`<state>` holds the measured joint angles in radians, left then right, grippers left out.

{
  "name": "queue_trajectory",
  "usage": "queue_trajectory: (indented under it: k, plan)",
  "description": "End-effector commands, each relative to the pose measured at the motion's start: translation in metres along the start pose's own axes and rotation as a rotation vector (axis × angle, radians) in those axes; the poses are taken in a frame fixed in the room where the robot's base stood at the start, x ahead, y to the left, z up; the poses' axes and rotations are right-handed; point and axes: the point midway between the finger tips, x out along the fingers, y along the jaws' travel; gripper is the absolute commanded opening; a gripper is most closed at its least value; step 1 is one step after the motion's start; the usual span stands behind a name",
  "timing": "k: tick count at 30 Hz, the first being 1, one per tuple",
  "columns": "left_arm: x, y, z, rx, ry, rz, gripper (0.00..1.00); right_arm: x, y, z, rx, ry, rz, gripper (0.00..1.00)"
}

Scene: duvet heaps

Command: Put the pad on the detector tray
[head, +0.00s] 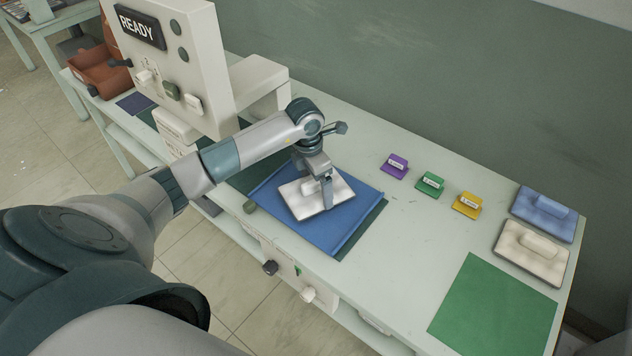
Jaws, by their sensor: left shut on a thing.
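A white pad (304,204) with a raised grip is at the middle of the table. My left gripper (324,184) is shut on the pad's grip from above. The pad is over a flat blue tray (345,225) with a raised edge, which looks like the detector tray. The pad lies about level with it; I cannot tell whether it touches the tray. The fingers hide part of the grip. My right gripper is not in view.
A machine with a READY display (140,27) stands at the left. Purple (394,166), green (430,184) and yellow (467,205) labelled blocks line the back. A blue pad (543,213) and another white pad (532,252) lie right, behind a green mat (495,308). Table between is clear.

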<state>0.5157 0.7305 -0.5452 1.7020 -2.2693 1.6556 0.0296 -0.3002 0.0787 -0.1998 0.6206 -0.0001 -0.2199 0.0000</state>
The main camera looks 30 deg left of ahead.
Motion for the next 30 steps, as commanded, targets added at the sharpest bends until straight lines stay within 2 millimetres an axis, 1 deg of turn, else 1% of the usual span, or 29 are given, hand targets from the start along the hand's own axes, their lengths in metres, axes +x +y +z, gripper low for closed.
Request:
queue_trajectory:
  k: [8, 9, 17, 21, 23, 26, 30]
  plan:
    - [0.004, 0.0, -0.001, 0.0, 0.0, 0.0, 0.68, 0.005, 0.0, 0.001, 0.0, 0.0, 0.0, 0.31]
    - [0.003, 0.0, 0.0, 0.0, 0.0, 0.0, 1.0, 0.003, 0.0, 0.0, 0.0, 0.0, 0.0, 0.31]
    - [0.002, 0.0, 0.0, 0.0, 0.0, 0.0, 1.0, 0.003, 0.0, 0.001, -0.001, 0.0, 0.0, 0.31]
    - [-0.002, 0.0, 0.0, 0.0, 0.0, 0.0, 1.0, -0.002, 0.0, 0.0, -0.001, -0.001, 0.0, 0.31]
    - [-0.004, 0.001, 0.001, 0.0, -0.002, 0.001, 1.0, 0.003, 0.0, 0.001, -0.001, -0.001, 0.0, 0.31]
    - [-0.014, 0.001, 0.001, 0.001, -0.003, 0.002, 1.0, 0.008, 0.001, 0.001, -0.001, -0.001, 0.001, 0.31]
    - [-0.035, 0.001, 0.001, 0.002, -0.005, 0.003, 1.0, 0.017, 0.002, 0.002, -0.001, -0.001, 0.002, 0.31]
